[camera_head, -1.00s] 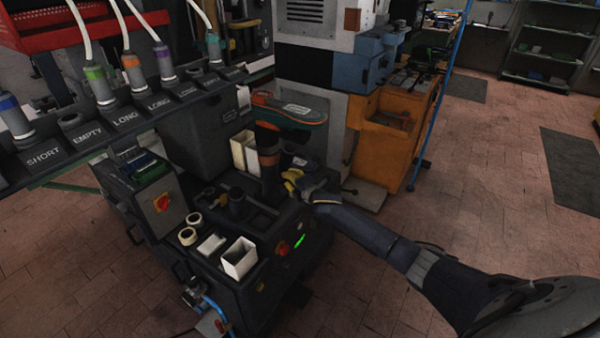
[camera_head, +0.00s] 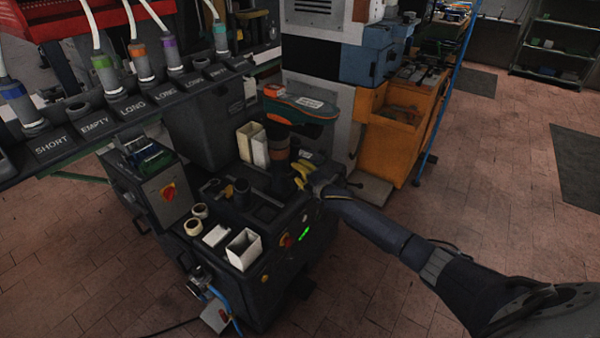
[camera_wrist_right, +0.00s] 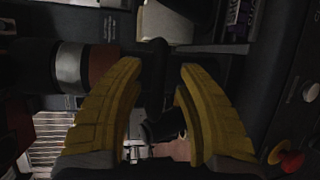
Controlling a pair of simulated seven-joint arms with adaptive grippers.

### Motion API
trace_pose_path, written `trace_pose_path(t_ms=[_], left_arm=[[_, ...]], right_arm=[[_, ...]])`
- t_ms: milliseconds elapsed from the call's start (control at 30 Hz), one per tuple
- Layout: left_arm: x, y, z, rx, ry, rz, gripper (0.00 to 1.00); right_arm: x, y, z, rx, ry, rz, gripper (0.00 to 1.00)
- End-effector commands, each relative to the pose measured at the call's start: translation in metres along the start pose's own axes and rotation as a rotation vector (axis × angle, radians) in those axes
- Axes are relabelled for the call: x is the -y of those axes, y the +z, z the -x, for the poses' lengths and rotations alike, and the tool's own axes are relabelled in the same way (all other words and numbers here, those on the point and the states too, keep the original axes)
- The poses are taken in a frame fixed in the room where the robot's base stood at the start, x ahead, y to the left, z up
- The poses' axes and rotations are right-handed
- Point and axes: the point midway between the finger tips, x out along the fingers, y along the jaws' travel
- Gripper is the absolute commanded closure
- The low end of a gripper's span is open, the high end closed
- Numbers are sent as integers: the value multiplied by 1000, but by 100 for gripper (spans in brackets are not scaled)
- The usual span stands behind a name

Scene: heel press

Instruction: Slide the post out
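The post (camera_head: 278,143) is an upright dark cylinder with a brown band, standing on the black press under a teal and orange shoe-shaped piece (camera_head: 310,107). What looks like the same post, with grey and brown bands, lies at the left of the right wrist view (camera_wrist_right: 72,68). My right gripper (camera_head: 301,172) is just right of the post's foot, apart from it. In the wrist view its yellow fingers (camera_wrist_right: 160,68) are spread, with a dark bar and round knob (camera_wrist_right: 163,128) showing between them. I cannot tell whether they touch it. My left gripper is out of view.
White bins (camera_head: 243,249) and tan rings (camera_head: 196,218) sit on the press's near ledge. A red button (camera_head: 285,240) is on its front. A labelled rack (camera_head: 130,107) of tubes stands at the left. An orange cabinet (camera_head: 400,130) stands behind my right arm.

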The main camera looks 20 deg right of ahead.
Motion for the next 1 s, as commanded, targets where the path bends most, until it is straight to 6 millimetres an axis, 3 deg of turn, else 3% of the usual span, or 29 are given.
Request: trace_pose_path(t_ms=[200,367,800,1000], left_arm=[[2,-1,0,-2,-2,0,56],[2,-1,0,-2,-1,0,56],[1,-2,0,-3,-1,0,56],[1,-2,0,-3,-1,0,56]], right_arm=[[0,-1,2,-1,1,0,64],[0,0,15,-2,1,1,64],[1,0,87,-1,-1,1,64],[0,1,109,0,0,0,64]])
